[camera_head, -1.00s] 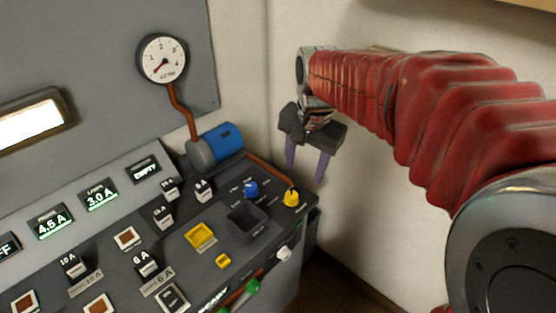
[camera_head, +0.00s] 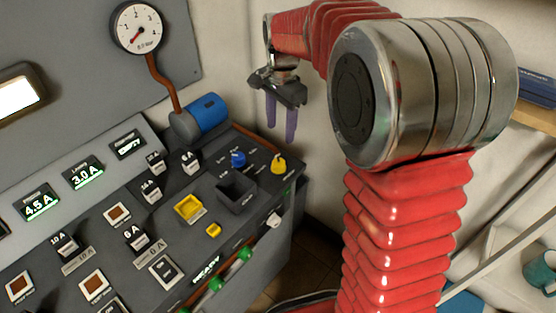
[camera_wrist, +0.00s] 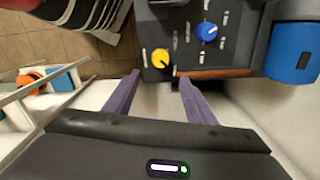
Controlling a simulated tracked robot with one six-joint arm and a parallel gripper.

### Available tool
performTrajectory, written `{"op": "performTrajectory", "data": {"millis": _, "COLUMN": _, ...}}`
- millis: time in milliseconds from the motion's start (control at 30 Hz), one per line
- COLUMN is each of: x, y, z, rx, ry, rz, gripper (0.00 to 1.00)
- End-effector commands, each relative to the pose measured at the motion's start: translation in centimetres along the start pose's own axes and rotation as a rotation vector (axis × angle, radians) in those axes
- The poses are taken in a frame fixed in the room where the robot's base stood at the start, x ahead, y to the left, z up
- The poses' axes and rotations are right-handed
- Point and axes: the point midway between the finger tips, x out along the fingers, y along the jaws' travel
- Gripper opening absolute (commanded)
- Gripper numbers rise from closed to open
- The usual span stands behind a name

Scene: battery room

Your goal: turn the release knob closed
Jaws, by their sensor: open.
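Two knobs stand at the right end of the sloped console: a yellow knob (camera_head: 279,163) near the corner and a blue knob (camera_head: 238,158) to its left. The wrist view shows the yellow knob (camera_wrist: 161,58) and the blue knob (camera_wrist: 206,32) too. Their labels are too small to read, so I cannot tell which is the release knob. My gripper (camera_head: 281,118) is open and empty, its purple fingers pointing down, above and behind the console's right end. In the wrist view the yellow knob lies just beyond the gap between the fingertips (camera_wrist: 158,79), apart from them.
A blue cylinder (camera_head: 208,112) lies at the console's back edge, below a pressure gauge (camera_head: 137,27). A square black socket (camera_head: 235,190) and a yellow square (camera_head: 188,207) sit in front of the knobs. Shelving with a teal mug (camera_head: 541,271) stands at the right.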

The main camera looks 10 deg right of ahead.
Motion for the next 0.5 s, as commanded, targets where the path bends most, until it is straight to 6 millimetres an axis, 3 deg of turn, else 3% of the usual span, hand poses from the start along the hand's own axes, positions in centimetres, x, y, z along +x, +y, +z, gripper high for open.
{"op": "performTrajectory", "data": {"millis": 267, "x": 2.1, "y": 0.1, "z": 0.0, "rx": 0.000, "ry": -0.002, "rz": 0.004, "gripper": 0.51}}
{"op": "performTrajectory", "data": {"millis": 500, "x": 5.7, "y": 0.1, "z": 0.0, "rx": 0.000, "ry": -0.002, "rz": 0.003, "gripper": 0.51}}
